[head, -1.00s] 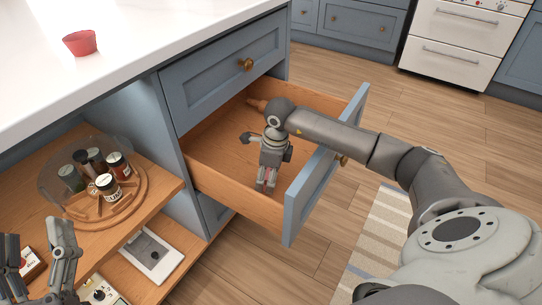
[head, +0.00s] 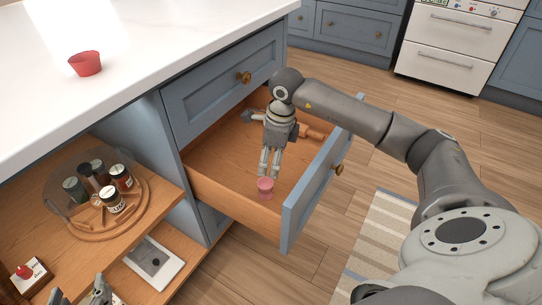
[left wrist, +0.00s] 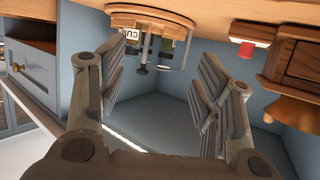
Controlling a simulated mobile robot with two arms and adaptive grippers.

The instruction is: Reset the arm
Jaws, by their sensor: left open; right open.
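My right gripper (head: 270,174) is in the head view, over the open drawer (head: 228,203), fingers pointing down. It is open and empty. A small pink cup-like object (head: 265,188) stands on the drawer floor just below its fingertips; whether they touch is hard to tell. My left gripper (head: 80,294) is at the bottom left edge of the head view, mostly cut off. In the left wrist view its two fingers (left wrist: 168,85) are wide apart with nothing between them.
A wooden handle-like item (head: 312,132) and a grey item (head: 248,116) lie in the drawer. Spice jars (head: 112,200) stand on a round turntable (head: 140,213) on the open shelf. A white scale-like device (head: 153,259) lies below. A red bowl (head: 86,64) sits on the counter.

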